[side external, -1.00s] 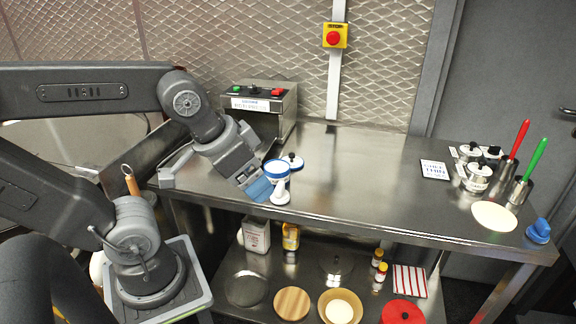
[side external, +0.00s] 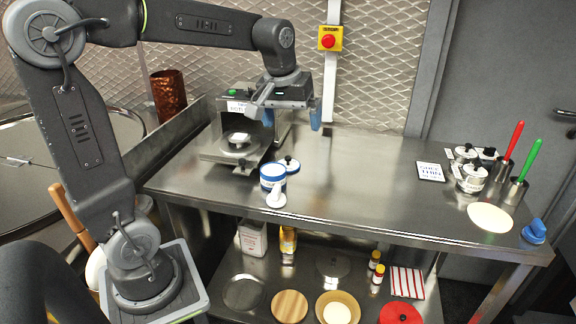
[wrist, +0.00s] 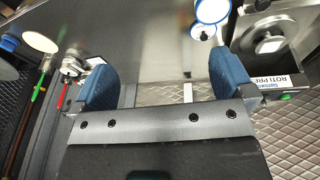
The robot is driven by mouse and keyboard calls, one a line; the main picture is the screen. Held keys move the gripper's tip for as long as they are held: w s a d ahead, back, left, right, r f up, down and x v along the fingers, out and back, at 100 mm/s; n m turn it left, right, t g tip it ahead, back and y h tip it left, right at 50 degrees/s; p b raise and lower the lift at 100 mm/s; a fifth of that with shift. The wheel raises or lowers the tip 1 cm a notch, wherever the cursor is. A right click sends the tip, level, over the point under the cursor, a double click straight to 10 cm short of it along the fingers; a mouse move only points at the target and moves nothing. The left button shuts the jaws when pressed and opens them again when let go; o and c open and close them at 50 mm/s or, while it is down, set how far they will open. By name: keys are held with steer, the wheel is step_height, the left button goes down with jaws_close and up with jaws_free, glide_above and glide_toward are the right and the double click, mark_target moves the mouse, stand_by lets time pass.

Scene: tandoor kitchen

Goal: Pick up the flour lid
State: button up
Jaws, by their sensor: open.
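The flour lid looks to be the small white disc with a black knob (side external: 290,164) lying on the steel table, just behind and right of the blue-and-white tub (side external: 271,178). In the wrist view, the lid (wrist: 202,34) shows at the top, overlapping the open tub (wrist: 210,9) with white inside. My gripper (side external: 292,119) is open and empty, held above the back of the table, behind the lid and apart from it. Its two blue fingers (wrist: 166,80) are wide apart in the wrist view.
A press (side external: 232,150) stands left of the tub. A white scoop-like item (side external: 276,195) is at the tub's front. Several steel jars (side external: 472,178), a blue-capped item (side external: 535,230) and a pale flat disc (side external: 490,217) are at the right. The table's middle is clear.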

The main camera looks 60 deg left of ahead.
steer(key=w+a+f+n+g, duration=0.1)
steer(key=w+a+f+n, duration=0.1)
steer(key=w+a, duration=0.25)
steer(key=w+a+f+n+g, duration=0.1)
steer(key=w+a+f+n, duration=0.15)
steer(key=a, duration=0.35)
steer(key=n, duration=0.4)
glide_above(288, 158)
steer(key=a, duration=0.1)
step_height(288, 158, down, 5)
steer(key=shift+m+g+h, duration=0.25)
steer(key=shift+g+h, duration=0.05)
steer(key=shift+h, duration=0.1)
steer(key=f, duration=1.3)
steer(key=shift+w+f, duration=0.2)
steer(key=shift+f, duration=0.05)
steer(key=c, duration=0.8)
steer(key=shift+r, duration=0.1)
